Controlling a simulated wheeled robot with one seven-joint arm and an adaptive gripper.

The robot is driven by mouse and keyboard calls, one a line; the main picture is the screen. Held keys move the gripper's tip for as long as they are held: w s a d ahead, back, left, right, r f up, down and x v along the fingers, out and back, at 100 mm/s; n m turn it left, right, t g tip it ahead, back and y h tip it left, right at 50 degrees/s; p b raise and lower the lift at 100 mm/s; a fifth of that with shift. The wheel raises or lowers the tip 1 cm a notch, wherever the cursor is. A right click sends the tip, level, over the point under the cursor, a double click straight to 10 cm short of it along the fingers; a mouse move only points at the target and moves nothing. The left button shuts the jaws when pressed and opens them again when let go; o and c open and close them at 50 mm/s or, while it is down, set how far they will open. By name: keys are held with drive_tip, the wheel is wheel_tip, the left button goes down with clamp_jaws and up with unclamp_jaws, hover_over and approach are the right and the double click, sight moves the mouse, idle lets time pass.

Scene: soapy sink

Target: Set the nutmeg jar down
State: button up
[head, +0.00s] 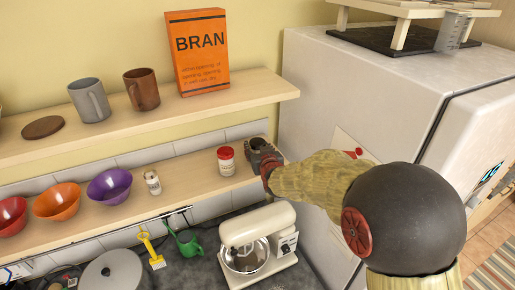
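My gripper (257,152) is at the right end of the lower wooden shelf, just right of a jar with a red lid (226,161). The gripper is small and dark in the head view, and I cannot tell whether its fingers are open or shut or whether a jar is between them. The red-lidded jar stands upright on the shelf, slightly apart from the gripper. A smaller jar with a pale label (152,183) stands upright further left. No label is readable, so I cannot tell which jar is the nutmeg.
The lower shelf (190,184) has clear room between the two jars. Purple (110,186), orange (57,202) and red (11,216) bowls stand at its left. The upper shelf (165,118) overhangs behind, holding mugs and a BRAN box (199,52). A stand mixer (257,240) stands below; a fridge (350,95) is at right.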

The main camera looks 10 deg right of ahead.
drive_tip(key=o, duration=0.3)
drive_tip(key=shift+r, duration=0.2)
drive_tip(key=shift+s+r, duration=0.1)
drive_tip(key=shift+s, duration=0.05)
drive_tip(key=s+r+g+b, duration=0.2)
drive_tip(key=s+g, duration=0.7)
drive_tip(key=s, duration=3.4)
drive_tip(key=shift+s, duration=0.1)
